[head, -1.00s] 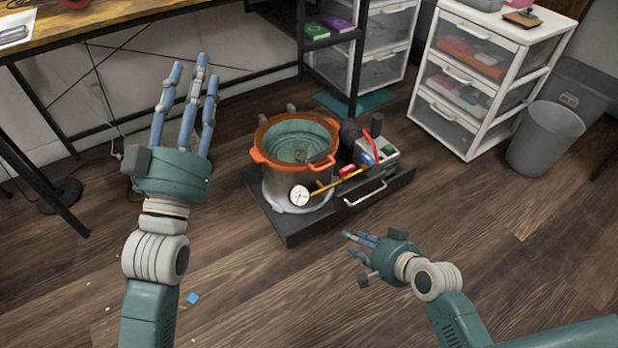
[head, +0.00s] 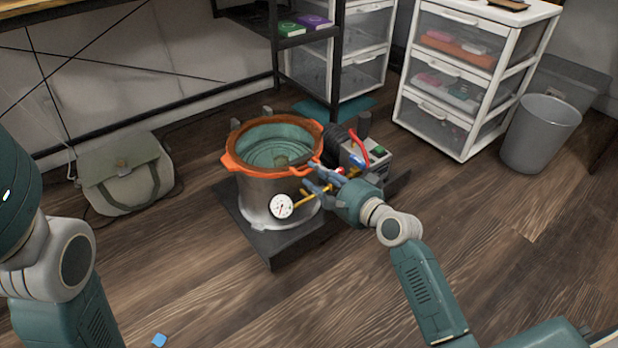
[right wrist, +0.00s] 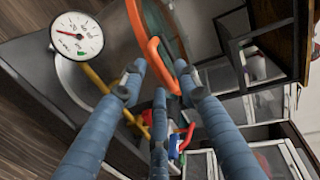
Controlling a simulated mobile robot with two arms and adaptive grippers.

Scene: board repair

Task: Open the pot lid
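The metal pot (head: 268,200) stands on a dark low platform. Its round lid (head: 275,150), with an orange rim and a see-through greenish middle, sits on top. My right gripper (head: 318,178) is at the pot's right side, beside the rim's orange side handle. In the right wrist view, the orange handle (right wrist: 163,66) lies just beyond and between the spread fingertips; the fingers look open, and contact is unclear. My left gripper (head: 12,190) is cut off at the left edge, its fingers out of view.
A pressure gauge (head: 281,206) with a brass tube juts from the pot's front. A small machine (head: 365,155) with a red hose stands right of the pot. A green bag (head: 125,175), white drawers (head: 455,75) and a grey bin (head: 540,132) stand around.

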